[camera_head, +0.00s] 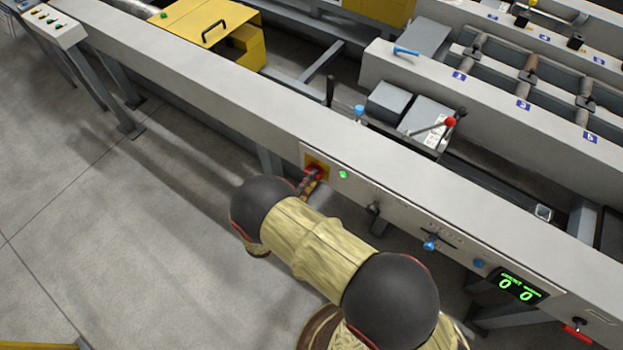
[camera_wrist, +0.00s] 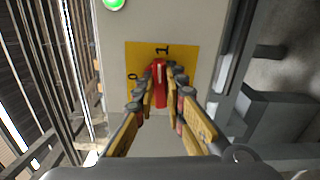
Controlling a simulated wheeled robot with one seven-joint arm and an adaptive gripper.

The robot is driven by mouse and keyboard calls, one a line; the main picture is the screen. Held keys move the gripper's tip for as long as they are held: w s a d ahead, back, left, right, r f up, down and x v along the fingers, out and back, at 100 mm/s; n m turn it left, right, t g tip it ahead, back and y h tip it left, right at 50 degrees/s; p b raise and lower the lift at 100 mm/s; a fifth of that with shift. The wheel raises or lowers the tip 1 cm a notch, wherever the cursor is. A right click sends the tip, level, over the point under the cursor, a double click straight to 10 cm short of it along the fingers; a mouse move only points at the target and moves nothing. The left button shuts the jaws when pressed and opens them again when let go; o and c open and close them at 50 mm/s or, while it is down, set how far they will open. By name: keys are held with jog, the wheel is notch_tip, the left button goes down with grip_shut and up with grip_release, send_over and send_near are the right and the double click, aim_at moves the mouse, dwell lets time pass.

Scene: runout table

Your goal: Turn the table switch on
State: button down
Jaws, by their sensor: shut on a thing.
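The table switch (camera_wrist: 158,72) is a red rotary handle on a yellow plate (camera_wrist: 185,52) marked 0 and 1. In the wrist view its white line points toward the 1. My gripper (camera_wrist: 160,90) is closed around the red handle, with a finger on each side. In the head view the red switch (camera_head: 314,174) sits on the front face of the grey table beam, and my gripper (camera_head: 307,185) reaches it from the front, partly hidden by my arm. A green lamp (camera_head: 343,174) beside the switch is lit, and it also shows in the wrist view (camera_wrist: 114,4).
The grey beam (camera_head: 230,105) runs across the view. Right of the switch are a black knob (camera_head: 374,208), a blue-handled lever (camera_head: 430,244) and a green display (camera_head: 517,288) reading 0 0. A red handle (camera_head: 577,333) is at lower right. Open floor (camera_head: 110,230) lies left.

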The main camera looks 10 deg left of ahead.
jog(key=shift+f+m, duration=0.15)
jog(key=shift+m, duration=0.35)
jog(key=shift+b, duration=0.3)
jog(key=c, duration=1.8)
grip_release()
jog(key=shift+c, duration=0.2)
jog(key=v, duration=1.2)
